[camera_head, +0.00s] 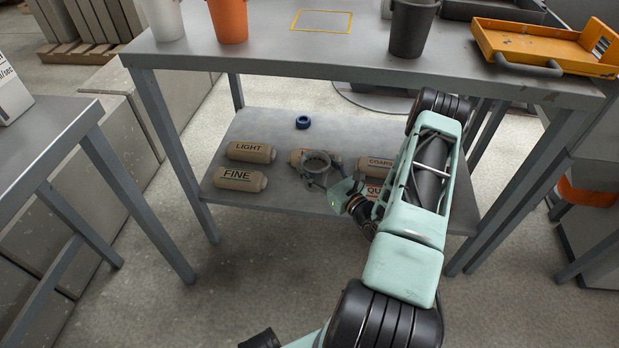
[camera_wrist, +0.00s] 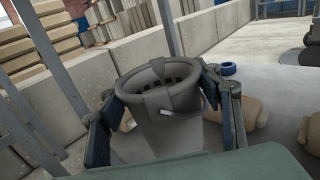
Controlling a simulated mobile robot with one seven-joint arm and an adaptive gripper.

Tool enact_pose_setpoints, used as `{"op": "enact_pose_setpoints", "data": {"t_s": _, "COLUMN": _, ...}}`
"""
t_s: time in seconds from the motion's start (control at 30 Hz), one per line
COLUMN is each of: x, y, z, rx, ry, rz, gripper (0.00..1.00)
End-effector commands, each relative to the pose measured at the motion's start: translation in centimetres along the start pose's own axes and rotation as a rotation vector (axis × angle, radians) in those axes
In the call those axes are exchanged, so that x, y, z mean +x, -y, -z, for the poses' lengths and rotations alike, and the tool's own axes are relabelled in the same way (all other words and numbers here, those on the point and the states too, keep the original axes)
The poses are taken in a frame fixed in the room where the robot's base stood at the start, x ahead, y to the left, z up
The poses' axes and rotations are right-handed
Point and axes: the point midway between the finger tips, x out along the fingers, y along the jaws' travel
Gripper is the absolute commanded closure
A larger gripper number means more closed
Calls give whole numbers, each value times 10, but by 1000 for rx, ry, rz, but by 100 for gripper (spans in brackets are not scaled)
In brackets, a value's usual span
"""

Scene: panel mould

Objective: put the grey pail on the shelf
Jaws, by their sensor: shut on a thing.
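The grey pail (camera_head: 316,161) is over the middle of the lower shelf (camera_head: 285,122) of the table, its open mouth facing up. My gripper (camera_head: 330,180) is shut on it. In the wrist view the pail (camera_wrist: 160,92) sits between the two dark blue fingers of my gripper (camera_wrist: 166,112), slightly tilted in the picture. The pail's base is hidden, so I cannot tell whether it touches the shelf. A bag lies partly hidden behind the pail.
Bags marked LIGHT (camera_head: 250,152), FINE (camera_head: 240,179) and COARSE (camera_head: 376,166) lie on the shelf, with a blue ring (camera_head: 303,122) at the back. The tabletop above holds a white pail (camera_head: 164,20), orange pail (camera_head: 230,20), dark pail (camera_head: 411,28) and orange tray (camera_head: 545,45).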

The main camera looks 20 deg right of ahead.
Motion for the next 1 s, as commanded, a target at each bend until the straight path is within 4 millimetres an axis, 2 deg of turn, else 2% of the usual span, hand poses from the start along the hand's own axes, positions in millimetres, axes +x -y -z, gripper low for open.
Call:
{"op": "enact_pose_setpoints", "data": {"t_s": 0.03, "x": 8, "y": -1, "z": 17, "rx": 0, "ry": -1, "rz": -2, "gripper": 99}}
{"op": "enact_pose_setpoints", "data": {"t_s": 0.1, "x": 17, "y": 0, "z": 28, "rx": 1, "ry": -1, "rz": -1, "gripper": 99}}
{"op": "enact_pose_setpoints", "data": {"t_s": 0.2, "x": 27, "y": 0, "z": 38, "rx": 0, "ry": 0, "rz": 0, "gripper": 99}}
{"op": "enact_pose_setpoints", "data": {"t_s": 0.47, "x": 38, "y": 0, "z": 50, "rx": 1, "ry": 0, "rz": -1, "gripper": 99}}
{"op": "enact_pose_setpoints", "data": {"t_s": 0.67, "x": 40, "y": 1, "z": 81, "rx": 1, "ry": -3, "rz": 1, "gripper": 99}}
{"op": "enact_pose_setpoints", "data": {"t_s": 1.0, "x": 40, "y": 1, "z": 83, "rx": 1, "ry": -1, "rz": 2, "gripper": 99}}
